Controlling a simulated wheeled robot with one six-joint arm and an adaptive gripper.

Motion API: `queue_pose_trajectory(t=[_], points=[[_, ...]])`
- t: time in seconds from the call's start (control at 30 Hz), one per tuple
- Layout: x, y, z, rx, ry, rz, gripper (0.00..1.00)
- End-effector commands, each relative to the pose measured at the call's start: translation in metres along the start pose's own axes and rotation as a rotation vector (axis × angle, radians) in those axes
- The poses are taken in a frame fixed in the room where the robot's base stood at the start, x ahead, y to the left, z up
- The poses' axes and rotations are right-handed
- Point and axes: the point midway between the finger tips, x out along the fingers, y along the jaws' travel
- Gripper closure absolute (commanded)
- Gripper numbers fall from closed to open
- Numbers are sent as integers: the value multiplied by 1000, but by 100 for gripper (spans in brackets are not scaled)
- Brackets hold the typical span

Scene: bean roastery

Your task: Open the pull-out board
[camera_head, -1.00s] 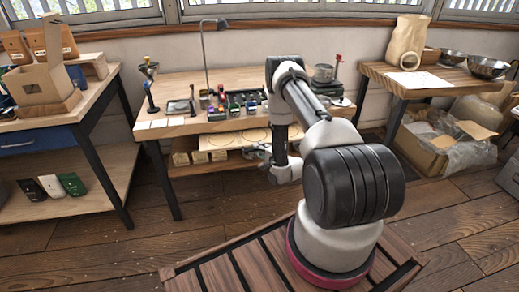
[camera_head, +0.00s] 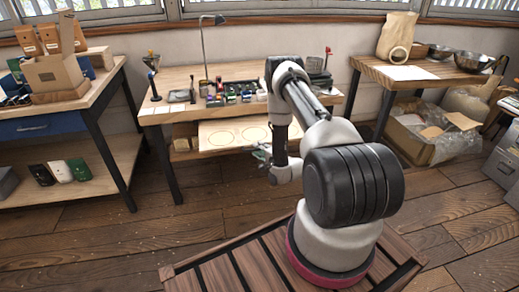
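The pull-out board (camera_head: 228,136) is a pale wooden panel with circles drawn on it. It juts out toward me from under the top of the middle workbench (camera_head: 180,107). My gripper (camera_head: 258,153) is low at the board's front edge, right of its middle. The fingers are small and partly merge with the edge, so I cannot tell whether they are closed on it.
Small jars, tools and a lamp (camera_head: 204,50) stand on the workbench. A left bench (camera_head: 105,95) with a blue drawer and a right table (camera_head: 375,70) flank it. A cardboard box (camera_head: 408,140) lies under the right table. The wooden floor in front is clear.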

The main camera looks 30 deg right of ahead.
Motion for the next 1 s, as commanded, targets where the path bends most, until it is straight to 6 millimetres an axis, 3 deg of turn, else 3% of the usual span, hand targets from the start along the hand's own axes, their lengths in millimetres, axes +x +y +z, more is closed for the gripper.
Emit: queue_pose_trajectory(t=[0.63,0.77,1.0], points=[[-2,-2,-1,-4,1,-4,68],[-19,-2,-2,-2,4,-3,68],[-73,-1,-2,0,4,-2,68]])
